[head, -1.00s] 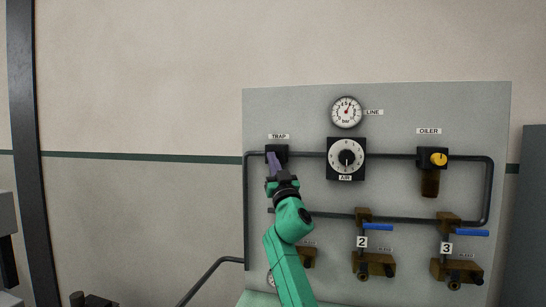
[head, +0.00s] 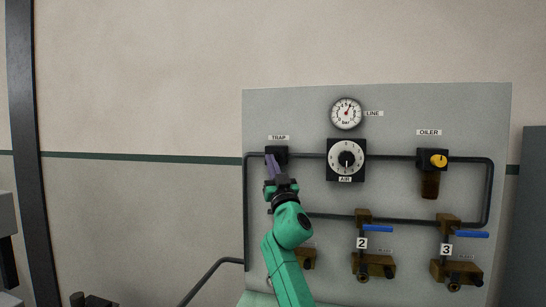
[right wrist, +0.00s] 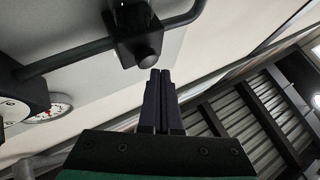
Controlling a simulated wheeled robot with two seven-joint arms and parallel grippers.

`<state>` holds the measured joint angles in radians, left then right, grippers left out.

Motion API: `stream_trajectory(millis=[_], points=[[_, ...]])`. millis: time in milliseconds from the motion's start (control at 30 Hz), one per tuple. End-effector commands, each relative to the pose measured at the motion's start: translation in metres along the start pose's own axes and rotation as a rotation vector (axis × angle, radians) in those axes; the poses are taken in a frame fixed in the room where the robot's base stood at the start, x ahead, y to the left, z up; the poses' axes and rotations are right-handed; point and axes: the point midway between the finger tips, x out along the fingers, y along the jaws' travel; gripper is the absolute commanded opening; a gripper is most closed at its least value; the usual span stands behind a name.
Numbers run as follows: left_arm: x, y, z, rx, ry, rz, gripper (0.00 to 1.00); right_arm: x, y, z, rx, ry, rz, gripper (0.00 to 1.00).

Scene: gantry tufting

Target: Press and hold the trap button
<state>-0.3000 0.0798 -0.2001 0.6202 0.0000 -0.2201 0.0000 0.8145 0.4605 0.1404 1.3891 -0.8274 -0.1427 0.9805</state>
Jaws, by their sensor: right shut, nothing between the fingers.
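The trap unit (head: 281,151) is a small black block on the grey panel, under the "TRAP" label. My right gripper (head: 271,158) is shut and empty, its slim dark fingers pointing up at the trap unit and covering part of it. In the right wrist view the trap button (right wrist: 149,56) is a round dark knob on the black block (right wrist: 133,30). The shut fingertips (right wrist: 160,73) are right beside the knob in that picture; I cannot tell whether they touch it. My left gripper is not clearly in view.
The panel (head: 300,110) also carries a line gauge (head: 347,113), an air dial (head: 346,158), an oiler (head: 432,160) and brass valves with blue handles (head: 378,228). Dark pipe (head: 247,200) runs around the trap unit. Bare wall lies to the left.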

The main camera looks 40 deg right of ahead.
Motion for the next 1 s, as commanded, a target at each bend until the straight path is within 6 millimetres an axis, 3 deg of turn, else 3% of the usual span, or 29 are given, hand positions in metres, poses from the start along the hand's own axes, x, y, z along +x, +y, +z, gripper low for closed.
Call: stream_trajectory(millis=[367,1000], points=[[-0.002,0.000,0.000,0.000,0.000,0.000,0.50,-0.003,-0.002,-0.002,-0.001,0.000,-0.001,0.00],[-0.014,0.000,-0.001,0.000,0.000,0.000,0.50,-0.036,-0.027,-0.026,0.000,0.000,0.000,0.00]])
